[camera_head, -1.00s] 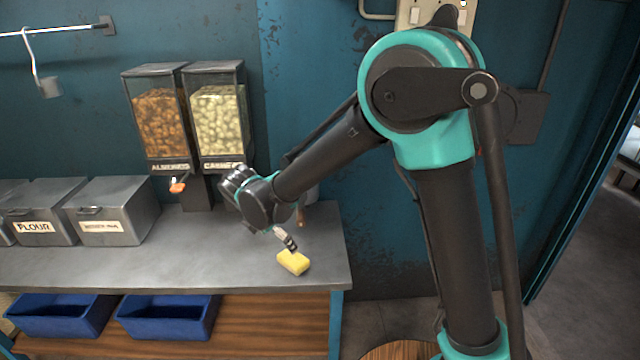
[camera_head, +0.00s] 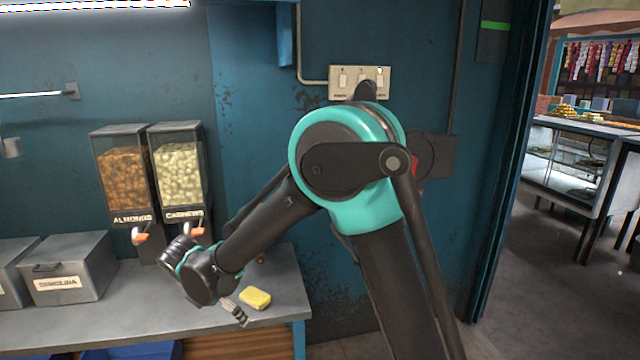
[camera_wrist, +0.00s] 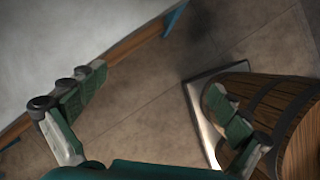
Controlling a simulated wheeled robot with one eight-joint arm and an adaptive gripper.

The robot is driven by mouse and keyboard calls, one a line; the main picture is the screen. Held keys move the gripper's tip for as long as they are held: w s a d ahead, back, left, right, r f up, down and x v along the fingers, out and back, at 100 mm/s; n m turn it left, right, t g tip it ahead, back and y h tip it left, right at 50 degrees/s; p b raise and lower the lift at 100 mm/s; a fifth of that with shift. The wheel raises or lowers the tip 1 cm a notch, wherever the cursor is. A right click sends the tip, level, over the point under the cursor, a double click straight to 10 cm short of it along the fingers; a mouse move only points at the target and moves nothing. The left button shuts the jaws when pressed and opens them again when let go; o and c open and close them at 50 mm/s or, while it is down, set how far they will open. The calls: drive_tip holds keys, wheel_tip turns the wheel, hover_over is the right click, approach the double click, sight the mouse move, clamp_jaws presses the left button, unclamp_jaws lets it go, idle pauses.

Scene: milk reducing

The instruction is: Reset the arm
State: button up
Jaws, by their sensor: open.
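My gripper (camera_head: 236,312) hangs at the end of my bent arm, over the front part of the grey counter (camera_head: 130,322), left of a yellow block (camera_head: 255,298). In the head view it is small and partly hidden by my wrist. In the wrist view my gripper (camera_wrist: 160,108) shows two green-padded fingers spread wide apart with nothing between them. Below them are the counter's edge and the tiled floor.
A wooden barrel (camera_wrist: 285,110) stands on the floor at the right of the wrist view. An almond dispenser (camera_head: 124,180) and a cashew dispenser (camera_head: 179,175) stand at the back. A semolina bin (camera_head: 70,270) is at left. A doorway opens at right.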

drive_tip(key=w+d+r+m+g+y, duration=0.1)
drive_tip(key=w+d+m, duration=0.1)
drive_tip(key=d+m, duration=0.8)
drive_tip(key=w+d+r+m, duration=0.1)
drive_tip(key=d+m, duration=0.3)
drive_tip(key=d, duration=1.2)
drive_tip(key=s+d+f+m, duration=0.1)
drive_tip(key=s+d+m, duration=0.4)
drive_tip(key=d+m, duration=0.2)
drive_tip(key=s+d+f+m+t+y, duration=0.1)
drive_tip(key=s+d+f+m, duration=0.1)
drive_tip(key=s+d+m, duration=0.3)
drive_tip(key=d+m, duration=0.3)
drive_tip(key=d, duration=0.2)
drive_tip(key=shift+s+d, duration=0.25)
drive_tip(key=shift+d, duration=0.1)
